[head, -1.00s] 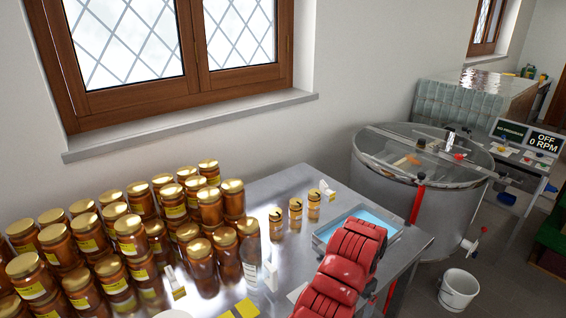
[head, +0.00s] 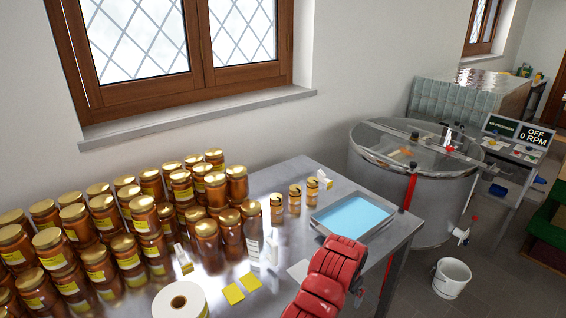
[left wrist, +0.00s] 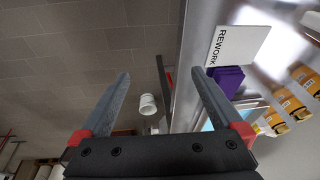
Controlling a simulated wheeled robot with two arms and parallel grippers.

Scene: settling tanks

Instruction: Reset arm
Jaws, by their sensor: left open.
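My left gripper (left wrist: 161,74) is open and empty in the left wrist view, with two dark fingers apart and red parts at their bases. Its right finger overlaps the edge of the metal table; between the fingers I see floor. A red, jointed arm of mine (head: 328,278) shows at the bottom of the head view, in front of the table's right part. Its gripper cannot be made out there. My right gripper is not in view.
The metal table (head: 285,183) bears many amber jars (head: 150,232), a blue-bottomed tray (head: 352,217), a white roll (head: 181,301) and yellow labels (head: 233,294). A steel tank (head: 383,185) and a white bucket (head: 451,278) stand right. A REWORK sign (left wrist: 238,46) is near the gripper.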

